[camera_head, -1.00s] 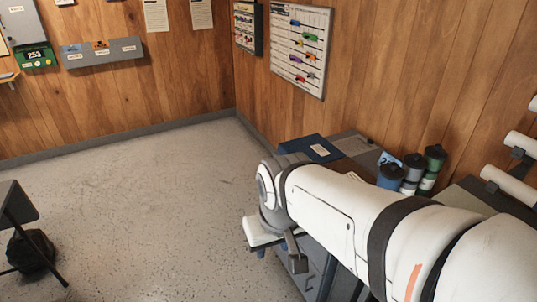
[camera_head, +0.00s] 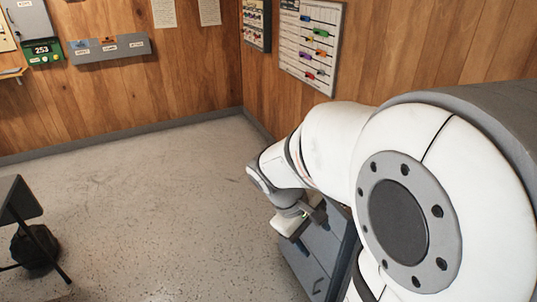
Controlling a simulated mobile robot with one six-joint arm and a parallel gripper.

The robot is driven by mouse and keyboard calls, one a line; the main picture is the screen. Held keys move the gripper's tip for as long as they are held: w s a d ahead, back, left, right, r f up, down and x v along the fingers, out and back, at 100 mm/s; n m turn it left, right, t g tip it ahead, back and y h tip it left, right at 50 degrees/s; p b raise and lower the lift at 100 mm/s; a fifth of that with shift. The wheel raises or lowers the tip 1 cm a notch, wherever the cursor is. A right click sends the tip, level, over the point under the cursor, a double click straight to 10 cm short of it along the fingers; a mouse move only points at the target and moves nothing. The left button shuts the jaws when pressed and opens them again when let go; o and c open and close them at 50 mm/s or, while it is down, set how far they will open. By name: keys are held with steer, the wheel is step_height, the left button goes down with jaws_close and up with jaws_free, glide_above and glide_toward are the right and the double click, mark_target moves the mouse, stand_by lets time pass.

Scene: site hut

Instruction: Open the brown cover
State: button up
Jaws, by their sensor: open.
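I cannot make out a brown cover in the current view. My white arm fills the right side and hides most of the worktop there. My gripper (camera_head: 301,222) hangs at the end of the arm, over the near left edge of a blue-grey cabinet (camera_head: 320,262). It is partly hidden by my wrist, looks open, and nothing shows between its fingers.
A board with coloured tags (camera_head: 310,42) and a smaller dark board (camera_head: 257,22) hang on the wood wall. A grey wall holder (camera_head: 109,48) hangs at the back left. A dark chair (camera_head: 20,203) and black bag (camera_head: 35,248) stand at left. The middle floor is clear.

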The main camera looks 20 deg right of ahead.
steer(key=w+d+f+n+t+h+b, duration=0.2)
steer(key=w+d+f+n+h+b, duration=0.1)
steer(key=w+d+f+n+h, duration=0.5)
steer(key=w+d+f+n+t+h+b, duration=0.25)
steer(key=w+d+f+n+h, duration=0.35)
steer(key=w, duration=0.4)
steer(key=d+f+n+y, duration=0.1)
steer(key=d, duration=0.5)
steer(key=shift+d+f+g, duration=0.15)
steer(key=shift+d+g, duration=0.2)
steer(key=shift+g, duration=0.1)
steer(key=shift+c, duration=0.5)
